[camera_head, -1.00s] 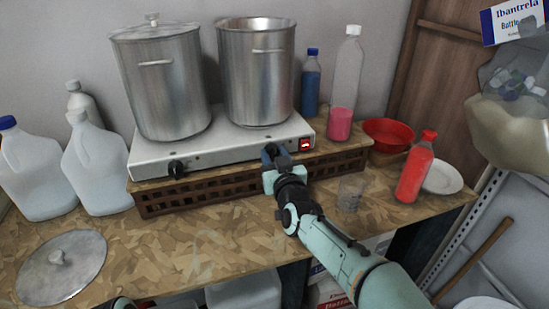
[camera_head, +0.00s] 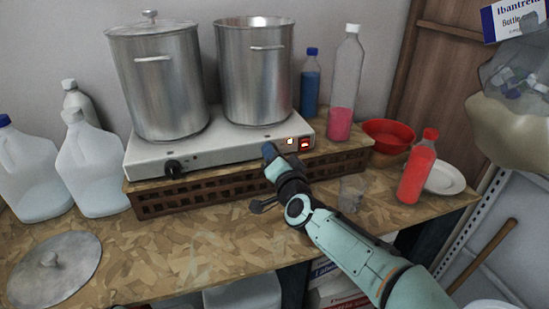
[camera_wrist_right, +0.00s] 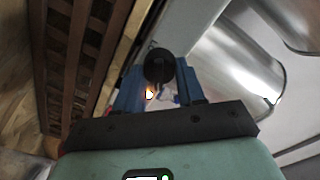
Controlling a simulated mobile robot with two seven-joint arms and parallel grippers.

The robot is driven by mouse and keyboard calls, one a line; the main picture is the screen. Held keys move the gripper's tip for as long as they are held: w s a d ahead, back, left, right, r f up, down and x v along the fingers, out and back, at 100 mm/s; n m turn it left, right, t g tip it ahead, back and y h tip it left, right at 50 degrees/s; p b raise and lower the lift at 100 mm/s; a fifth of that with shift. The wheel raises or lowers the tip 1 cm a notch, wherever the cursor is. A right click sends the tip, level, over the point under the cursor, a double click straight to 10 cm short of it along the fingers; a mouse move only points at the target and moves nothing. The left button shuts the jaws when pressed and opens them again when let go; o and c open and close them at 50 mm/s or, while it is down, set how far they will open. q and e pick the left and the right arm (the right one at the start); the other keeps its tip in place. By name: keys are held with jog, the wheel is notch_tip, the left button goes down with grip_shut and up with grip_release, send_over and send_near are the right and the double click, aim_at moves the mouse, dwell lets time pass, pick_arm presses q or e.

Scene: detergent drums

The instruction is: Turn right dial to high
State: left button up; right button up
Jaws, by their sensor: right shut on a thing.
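A white two-burner hot plate (camera_head: 220,146) stands on a brown slatted crate. Its left dial (camera_head: 173,168) is black and uncovered. My right gripper (camera_head: 270,155) is at the front right of the plate and hides the right dial in the head view. In the right wrist view the right dial (camera_wrist_right: 158,65) is a round black knob between the blue fingertips, and my right gripper (camera_wrist_right: 158,82) is shut on it. A small light (camera_head: 291,141) glows beside a red switch (camera_head: 305,144); the glow also shows in the wrist view. The dial's setting cannot be read. My left gripper is not seen.
Two steel pots (camera_head: 162,85) (camera_head: 256,75) stand on the burners. A clear cup (camera_head: 351,194) stands right of my forearm, with a red bottle (camera_head: 416,168) beyond. White jugs (camera_head: 90,170) and a lid (camera_head: 55,268) are left. The wooden counter's front middle is clear.

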jog(key=shift+m, duration=0.7)
jog(key=o, duration=1)
jog(key=shift+o, duration=0.2)
jog(key=shift+s, duration=0.15)
jog(key=v, duration=1.3)
jog(key=shift+d+b, duration=0.2)
jog(key=shift+b, duration=0.15)
